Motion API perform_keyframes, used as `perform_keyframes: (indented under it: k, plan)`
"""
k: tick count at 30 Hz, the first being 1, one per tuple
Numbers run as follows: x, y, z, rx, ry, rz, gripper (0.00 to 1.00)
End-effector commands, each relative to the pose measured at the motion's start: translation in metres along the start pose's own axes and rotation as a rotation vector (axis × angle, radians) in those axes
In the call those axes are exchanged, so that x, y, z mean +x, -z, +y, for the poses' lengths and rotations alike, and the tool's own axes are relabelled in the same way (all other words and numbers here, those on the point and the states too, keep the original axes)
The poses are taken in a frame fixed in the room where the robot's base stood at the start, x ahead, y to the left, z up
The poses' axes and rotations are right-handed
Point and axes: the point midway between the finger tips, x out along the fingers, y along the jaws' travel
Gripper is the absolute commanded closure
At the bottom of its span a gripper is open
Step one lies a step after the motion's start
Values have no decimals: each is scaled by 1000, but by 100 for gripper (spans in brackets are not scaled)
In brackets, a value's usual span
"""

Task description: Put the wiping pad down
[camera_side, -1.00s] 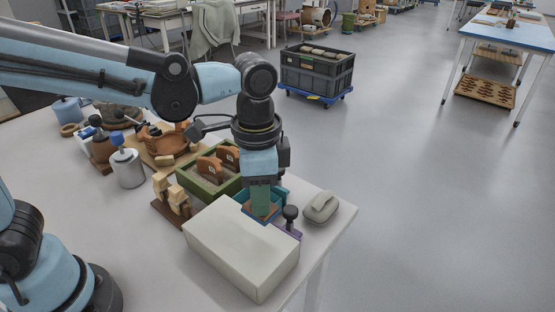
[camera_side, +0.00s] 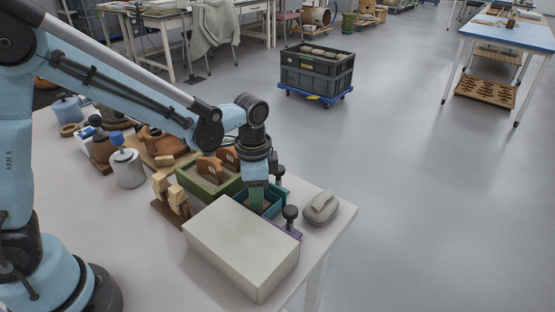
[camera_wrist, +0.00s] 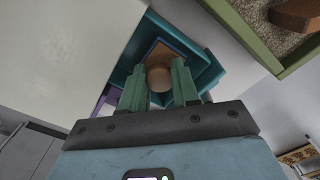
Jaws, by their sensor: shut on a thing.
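My gripper (camera_wrist: 160,80) is shut on the round wooden knob of the wiping pad (camera_wrist: 159,76). The pad shows a brown-orange face around the knob. It is inside the outline of a teal tray (camera_wrist: 205,72); whether it touches the tray floor I cannot tell. In the side view my gripper (camera_side: 257,203) points down into the teal tray (camera_side: 277,196), and its fingers hide most of the pad.
A large pale box (camera_side: 240,247) stands right in front of the tray. A green sand tray (camera_side: 203,186) with terracotta sherds is to its left. A black-knobbed tool (camera_side: 290,215) and a grey lidded case (camera_side: 320,208) are to the right. The table's front left is clear.

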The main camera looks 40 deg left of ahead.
Motion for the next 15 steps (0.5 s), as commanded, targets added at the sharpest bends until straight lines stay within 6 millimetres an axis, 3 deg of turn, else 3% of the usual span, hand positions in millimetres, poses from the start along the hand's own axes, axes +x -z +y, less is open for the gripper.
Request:
perform_keyframes:
  k: [13,14,15]
  plan:
    - [6,0,0,0,0,0,100]
    - [6,0,0,0,0,0,65]
    - [6,0,0,0,0,0,59]
